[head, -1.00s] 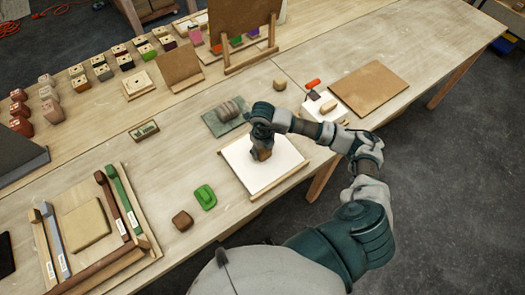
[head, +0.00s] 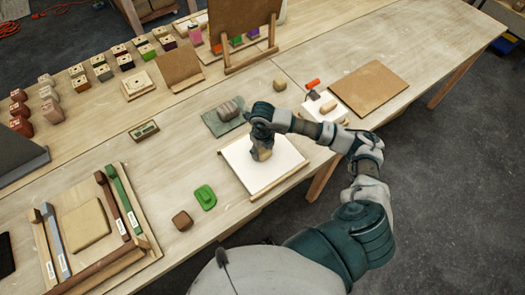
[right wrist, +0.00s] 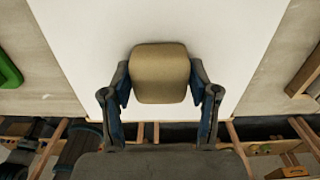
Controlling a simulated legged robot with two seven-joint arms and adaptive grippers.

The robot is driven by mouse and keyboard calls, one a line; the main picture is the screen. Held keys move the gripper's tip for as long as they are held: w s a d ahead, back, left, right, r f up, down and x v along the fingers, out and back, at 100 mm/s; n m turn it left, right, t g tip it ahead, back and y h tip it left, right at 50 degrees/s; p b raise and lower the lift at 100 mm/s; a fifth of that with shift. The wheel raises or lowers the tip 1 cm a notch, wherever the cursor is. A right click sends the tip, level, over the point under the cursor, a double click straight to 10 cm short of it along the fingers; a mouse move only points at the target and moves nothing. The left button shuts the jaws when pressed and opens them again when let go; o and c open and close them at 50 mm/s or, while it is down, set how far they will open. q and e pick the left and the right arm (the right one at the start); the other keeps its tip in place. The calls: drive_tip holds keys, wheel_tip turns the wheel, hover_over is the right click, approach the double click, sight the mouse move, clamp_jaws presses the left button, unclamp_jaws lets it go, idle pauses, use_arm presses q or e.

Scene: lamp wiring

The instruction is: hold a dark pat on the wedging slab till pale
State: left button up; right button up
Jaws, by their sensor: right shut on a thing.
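My right gripper (head: 261,145) is shut on a tan pat (head: 264,155) at the white wedging slab (head: 281,165). In the right wrist view the pat (right wrist: 160,72) is a rounded olive-tan block between the two fingers of the gripper (right wrist: 160,98), with the white slab (right wrist: 230,35) under or behind it. Whether the pat touches the slab is hard to tell. A dark brown pat (head: 182,220) lies on the table left of the slab. A small tan block (head: 279,85) lies beyond the slab. My left gripper is out of view.
A green piece (head: 205,197) lies left of the slab. A grey lump sits on a dark green mat (head: 212,124) behind it. A wooden tray (head: 150,242) stands at left.

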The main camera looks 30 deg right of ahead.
sight(262, 149)
wheel_tip(262, 149, up, 7)
drive_tip(key=p, duration=0.4)
drive_tip(key=shift+r, duration=0.15)
